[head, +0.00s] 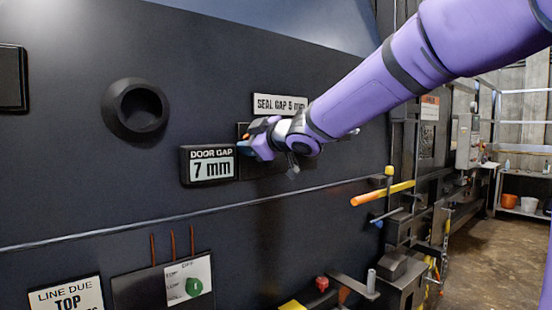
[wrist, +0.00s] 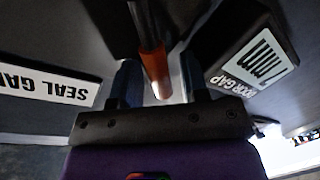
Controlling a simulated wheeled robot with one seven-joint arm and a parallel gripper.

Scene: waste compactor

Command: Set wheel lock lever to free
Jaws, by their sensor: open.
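My gripper (head: 259,139) is at the dark panel, between the door gap display and the seal gap sign. In the wrist view my gripper (wrist: 160,78) is open, with one finger on each side of a grey lever with an orange-red end (wrist: 152,62). The lever end appears to lie between the fingers; I cannot tell whether either finger touches it. Only a small orange bit (head: 247,136) shows beside my gripper in the head view. No wheel lock label or free mark is readable, so I cannot confirm which lever this is.
The door gap display (head: 208,165) reads 7 mm, close to my gripper's left. The seal gap sign (head: 280,104) is just above. A yellow-orange handle (head: 382,193) sticks out at lower right. A red knob (head: 322,284) is below. Open floor (head: 485,245) lies at right.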

